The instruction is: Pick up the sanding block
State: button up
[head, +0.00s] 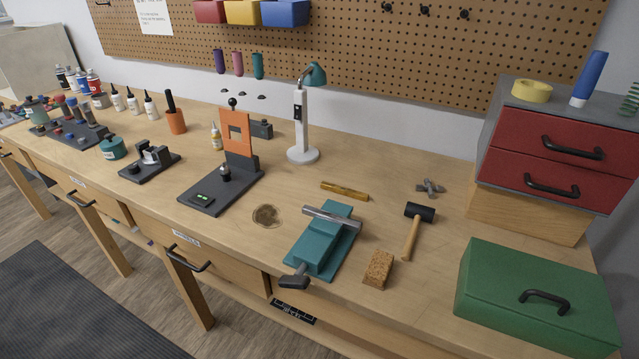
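A brown, speckled block that looks like the sanding block (379,268) lies on the wooden workbench (340,274) near its front edge. It is to the right of the teal vise (322,240) and to the left of the green toolbox (530,297), apart from both. Its top and front side show, and nothing covers it. My gripper is not in view.
A mallet (412,230) lies just behind and right of the block, its handle pointing toward it. A yellow-brown bar (344,190) and a round brown disc (266,216) lie near the vise. A red drawer cabinet (556,150) stands at the back right.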

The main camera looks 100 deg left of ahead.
aim_at(377, 273)
jog(key=u, duration=2.25)
